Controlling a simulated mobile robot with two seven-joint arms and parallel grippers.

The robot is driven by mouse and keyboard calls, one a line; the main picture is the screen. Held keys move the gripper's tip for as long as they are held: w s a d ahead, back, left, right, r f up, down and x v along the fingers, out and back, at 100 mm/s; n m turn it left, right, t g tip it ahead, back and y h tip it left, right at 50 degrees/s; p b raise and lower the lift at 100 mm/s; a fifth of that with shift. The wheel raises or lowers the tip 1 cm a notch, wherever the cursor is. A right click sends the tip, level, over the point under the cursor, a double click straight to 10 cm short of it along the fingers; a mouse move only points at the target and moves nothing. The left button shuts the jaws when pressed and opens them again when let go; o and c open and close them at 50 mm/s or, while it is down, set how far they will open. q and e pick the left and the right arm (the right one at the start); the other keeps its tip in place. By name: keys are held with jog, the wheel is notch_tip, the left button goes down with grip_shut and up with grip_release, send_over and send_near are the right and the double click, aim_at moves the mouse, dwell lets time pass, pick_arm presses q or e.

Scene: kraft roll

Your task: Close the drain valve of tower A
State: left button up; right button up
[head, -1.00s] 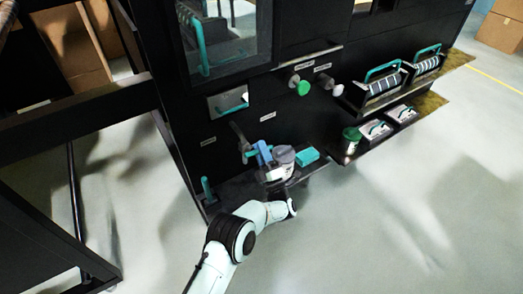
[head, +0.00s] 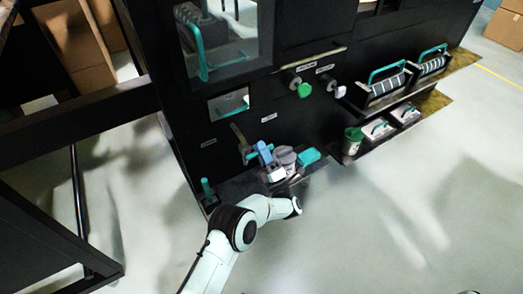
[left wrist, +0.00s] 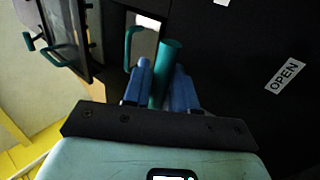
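The drain valve of tower A appears as a grey lever (head: 238,132) with a teal grip (head: 245,153) low on the black panel. My left gripper (head: 266,154), with blue fingers, is at the valve, just right of the grip in the head view. In the left wrist view the teal grip (left wrist: 168,62) stands between the two blue fingers of my left gripper (left wrist: 162,82). The fingers are apart, one on each side; whether they touch it is unclear. An OPEN label (left wrist: 285,76) is right of the grip. My right gripper is out of view.
A green knob (head: 304,90) is higher right. The floor in front is clear.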

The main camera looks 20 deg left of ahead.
pick_arm(q)
jog(key=shift+o, duration=0.8)
jog(key=shift+s+d+f, duration=0.1)
jog(key=shift+d+f, duration=0.05)
jog(key=shift+d, duration=0.05)
jog(key=p+v, duration=0.3)
jog(key=v, duration=0.9)
jog(key=shift+s+d+f, duration=0.2)
jog(key=shift+s+d, duration=0.05)
jog(key=shift+d, duration=0.05)
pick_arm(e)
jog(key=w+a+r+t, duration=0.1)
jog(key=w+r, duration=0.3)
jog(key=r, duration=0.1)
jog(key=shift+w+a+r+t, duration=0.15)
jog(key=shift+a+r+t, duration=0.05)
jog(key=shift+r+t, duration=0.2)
